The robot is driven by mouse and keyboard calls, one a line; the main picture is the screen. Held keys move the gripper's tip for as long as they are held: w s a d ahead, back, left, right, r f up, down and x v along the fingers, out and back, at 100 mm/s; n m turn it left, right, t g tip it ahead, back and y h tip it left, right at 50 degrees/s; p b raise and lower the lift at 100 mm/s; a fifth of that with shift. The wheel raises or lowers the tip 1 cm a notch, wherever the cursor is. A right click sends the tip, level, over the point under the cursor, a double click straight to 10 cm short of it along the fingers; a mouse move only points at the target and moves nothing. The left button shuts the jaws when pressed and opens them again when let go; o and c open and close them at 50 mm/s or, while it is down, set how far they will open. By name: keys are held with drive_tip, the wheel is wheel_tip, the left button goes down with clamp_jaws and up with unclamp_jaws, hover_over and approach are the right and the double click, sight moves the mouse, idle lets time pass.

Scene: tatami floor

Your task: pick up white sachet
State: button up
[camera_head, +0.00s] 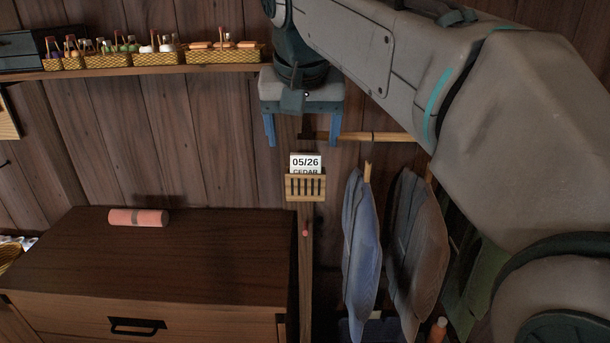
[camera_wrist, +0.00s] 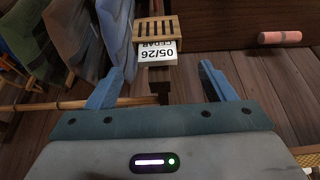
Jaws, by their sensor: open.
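The white sachet (camera_head: 305,162) stands upright in a small slatted wooden holder (camera_head: 305,188) on the wall post. It bears the print "05/26 CEDAR", and its lower part is hidden behind the slats. In the wrist view the sachet (camera_wrist: 157,52) shows upside down, its free end toward my gripper, with the holder (camera_wrist: 157,30) beyond it. My gripper (camera_head: 301,138) is open, with its blue fingers pointing down above the sachet in the head view. In the wrist view my gripper (camera_wrist: 156,80) has its fingers spread to either side of the sachet's line, with nothing between them.
A wooden rail (camera_head: 368,137) with hanging garments (camera_head: 362,240) is close on the right. A shelf (camera_head: 150,74) with baskets of small items is at upper left. A dark-topped chest (camera_head: 190,260) below left carries a pink roll (camera_head: 138,218).

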sight(306, 154)
drive_tip(key=shift+w+d+p+x, duration=0.1)
drive_tip(key=shift+w+p+x, duration=0.15)
drive_tip(key=shift+x, duration=1.15)
drive_tip(key=shift+w+d+p+x, duration=0.15)
drive_tip(key=shift+p+x, duration=0.15)
drive_tip(key=shift+x, duration=1.05)
drive_tip(key=shift+r, duration=0.2)
drive_tip(key=c, duration=1.3)
